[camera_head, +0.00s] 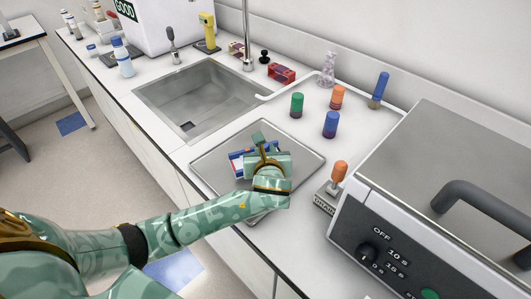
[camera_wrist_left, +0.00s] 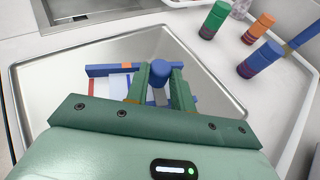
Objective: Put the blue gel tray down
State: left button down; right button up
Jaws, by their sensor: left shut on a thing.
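The blue gel tray (camera_head: 237,161) is a small blue frame with white and red parts, largely hidden behind my gripper in the head view. In the left wrist view the blue gel tray (camera_wrist_left: 104,70) has a round blue knob between my fingers. My left gripper (camera_head: 258,143) is shut on it, over the shallow metal tray (camera_head: 303,157). In the left wrist view my left gripper (camera_wrist_left: 160,82) has a finger on each side of the knob. I cannot tell whether the gel tray touches the metal tray. My right gripper is not in view.
A sink (camera_head: 200,97) lies behind the metal tray. Green (camera_head: 297,104), orange (camera_head: 337,97) and blue (camera_head: 331,124) capped containers stand at its back right. A large machine (camera_head: 440,190) and an orange-handled item (camera_head: 339,174) stand to the right. The rest of the metal tray is bare.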

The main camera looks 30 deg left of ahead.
pick_arm(q)
jog(key=c, duration=1.2)
grip_release()
jog(key=shift+s, duration=0.1)
